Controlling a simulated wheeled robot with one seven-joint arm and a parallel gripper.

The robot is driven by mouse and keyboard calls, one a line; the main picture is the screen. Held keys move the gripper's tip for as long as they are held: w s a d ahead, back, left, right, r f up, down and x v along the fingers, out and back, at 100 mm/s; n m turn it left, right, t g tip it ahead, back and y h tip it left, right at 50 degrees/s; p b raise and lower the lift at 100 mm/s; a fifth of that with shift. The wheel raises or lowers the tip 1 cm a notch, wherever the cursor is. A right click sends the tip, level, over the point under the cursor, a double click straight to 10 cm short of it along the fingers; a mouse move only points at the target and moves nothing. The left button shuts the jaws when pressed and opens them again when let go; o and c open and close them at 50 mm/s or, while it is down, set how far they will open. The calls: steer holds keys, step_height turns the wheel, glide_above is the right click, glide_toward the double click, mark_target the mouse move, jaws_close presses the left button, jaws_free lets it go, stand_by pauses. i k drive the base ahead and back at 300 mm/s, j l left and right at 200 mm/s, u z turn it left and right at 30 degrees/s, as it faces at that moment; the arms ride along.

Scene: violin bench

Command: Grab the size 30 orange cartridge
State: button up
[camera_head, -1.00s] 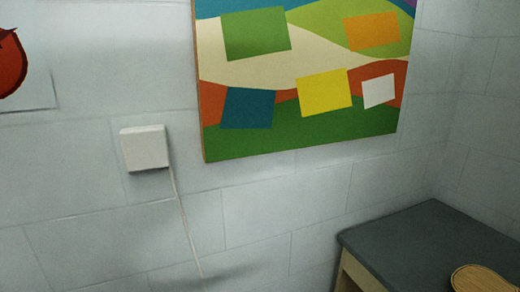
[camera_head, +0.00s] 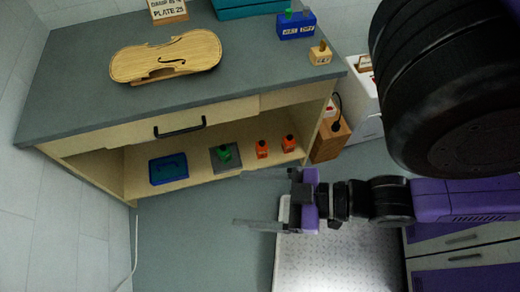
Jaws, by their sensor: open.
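Two small orange cartridges stand upright on the open shelf under the bench, toward its right end: a left one (camera_head: 262,150) and a right one (camera_head: 289,144). Each has a small label too small to read, so I cannot tell which is size 30. My gripper (camera_head: 240,198) is open and empty, its two fingers pointing left. It is in front of the shelf, below the cartridges in the picture and apart from them.
A green object (camera_head: 225,154) on a grey plate and a blue tray (camera_head: 168,169) share the shelf. A violin body (camera_head: 165,57), a blue box (camera_head: 296,27) and a wooden block (camera_head: 320,54) are on the bench top (camera_head: 80,85). A wooden box (camera_head: 330,142) stands right of the bench.

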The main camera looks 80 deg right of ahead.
mark_target(262, 148)
steer(key=k+j+z, duration=0.1)
steer(key=z, duration=0.25)
steer(key=k+j+z, duration=0.1)
steer(key=j+z, duration=0.15)
steer(key=z, duration=0.15)
steer(key=k+j+z, duration=0.1)
steer(key=z, duration=0.25)
